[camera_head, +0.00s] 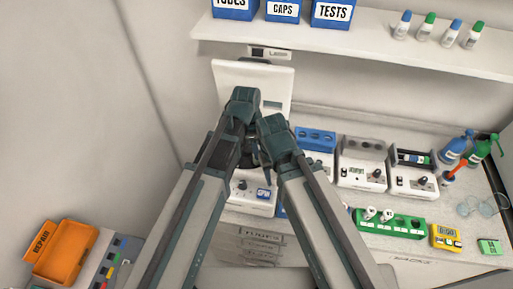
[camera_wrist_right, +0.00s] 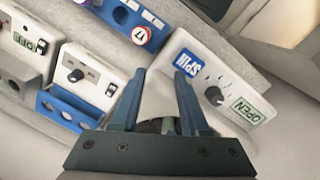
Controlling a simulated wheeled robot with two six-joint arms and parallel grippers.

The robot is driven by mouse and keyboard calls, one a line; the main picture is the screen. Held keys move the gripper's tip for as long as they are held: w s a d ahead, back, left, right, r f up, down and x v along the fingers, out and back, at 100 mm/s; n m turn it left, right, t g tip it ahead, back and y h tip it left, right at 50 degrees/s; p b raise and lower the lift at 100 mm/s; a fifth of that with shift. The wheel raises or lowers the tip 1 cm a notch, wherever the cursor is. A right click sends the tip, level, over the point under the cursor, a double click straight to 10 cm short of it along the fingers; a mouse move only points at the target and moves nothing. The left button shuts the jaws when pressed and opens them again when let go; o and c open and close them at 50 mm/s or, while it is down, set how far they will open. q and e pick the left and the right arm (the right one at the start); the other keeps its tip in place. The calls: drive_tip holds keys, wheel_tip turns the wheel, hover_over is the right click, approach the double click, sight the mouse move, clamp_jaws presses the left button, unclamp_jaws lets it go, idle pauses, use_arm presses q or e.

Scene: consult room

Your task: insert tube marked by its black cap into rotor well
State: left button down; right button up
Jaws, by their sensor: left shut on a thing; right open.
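The centrifuge stands at the back centre with its white lid (camera_head: 281,82) raised; its front panel with a blue SPIN button (camera_head: 263,193) shows below my arms. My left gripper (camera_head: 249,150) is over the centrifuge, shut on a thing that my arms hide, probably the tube. I cannot make out a black cap. My right gripper (camera_head: 266,172) is just right of and below the left one. In the right wrist view it (camera_wrist_right: 158,82) is open, its fingers beside the SPIN and OPEN panel (camera_wrist_right: 240,82).
Right of the centrifuge are a blue block (camera_head: 315,138) and several white devices (camera_head: 362,176). A green rack (camera_head: 390,224) with white-capped tubes and a yellow timer (camera_head: 446,237) stand in front. An orange box (camera_head: 65,250) is at lower left. A shelf (camera_head: 350,38) runs above.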

use_arm(q)
drive_tip(key=shift+f+b, duration=1.75)
drive_tip(key=shift+f, duration=0.1)
use_arm(e)
drive_tip(key=shift+f, duration=1.9)
use_arm(q)
drive_tip(key=shift+c, duration=2.2)
unclamp_jaws()
wheel_tip(320, 180, up, 14)
drive_tip(key=a+p, duration=0.1)
drive_tip(key=p, duration=1.2)
drive_tip(key=shift+a+p, duration=0.35)
drive_tip(key=shift+p, duration=0.05)
use_arm(e)
wheel_tip(320, 180, up, 14)
use_arm(q)
drive_tip(key=shift+s+f, duration=0.1)
drive_tip(key=shift+f, duration=0.1)
use_arm(e)
drive_tip(key=shift+s+f, duration=0.15)
